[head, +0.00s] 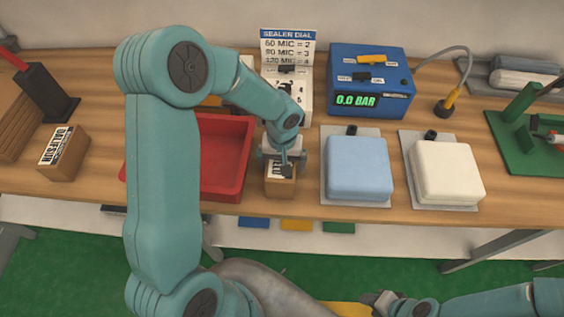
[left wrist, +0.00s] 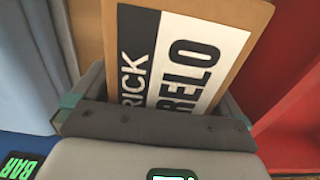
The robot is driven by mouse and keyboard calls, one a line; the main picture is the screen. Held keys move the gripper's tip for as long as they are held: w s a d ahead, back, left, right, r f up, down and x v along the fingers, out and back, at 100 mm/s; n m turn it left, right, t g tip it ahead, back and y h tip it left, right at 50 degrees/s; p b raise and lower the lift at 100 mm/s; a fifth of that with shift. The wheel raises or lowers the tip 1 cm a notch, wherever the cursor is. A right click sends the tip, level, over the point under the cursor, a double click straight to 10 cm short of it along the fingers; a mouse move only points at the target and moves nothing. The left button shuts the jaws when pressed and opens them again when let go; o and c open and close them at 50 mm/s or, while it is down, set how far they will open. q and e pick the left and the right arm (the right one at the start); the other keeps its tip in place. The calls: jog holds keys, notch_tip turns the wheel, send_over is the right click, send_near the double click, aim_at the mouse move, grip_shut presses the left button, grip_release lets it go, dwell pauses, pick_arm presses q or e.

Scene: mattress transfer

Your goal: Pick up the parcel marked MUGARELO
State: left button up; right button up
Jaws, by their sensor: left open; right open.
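The cardboard parcel (head: 281,189) stands on the wooden bench at its front part, between the red tray and the blue pad. In the left wrist view the parcel (left wrist: 255,12) shows a black and white label reading "RELO" and "RICK"; the rest of the lettering is hidden. My left gripper (head: 284,166) is open, pointing down over the parcel and partly covering it. I cannot tell whether its fingers touch the parcel. My right gripper (head: 382,298) is open and empty, low in front of the bench, far from the parcel.
The red tray (head: 236,150) lies close left of the parcel, the blue pad (head: 357,168) close right, then a cream pad (head: 446,170). Another labelled parcel (head: 66,155) sits at the left. A blue pressure box (head: 371,85) and a sealer dial sign (head: 288,47) stand behind.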

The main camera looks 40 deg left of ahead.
pick_arm(q)
jog(key=shift+s+d+r, duration=0.1)
jog(key=shift+s, duration=0.05)
jog(key=c, duration=1)
jog(key=shift+c, duration=1.3)
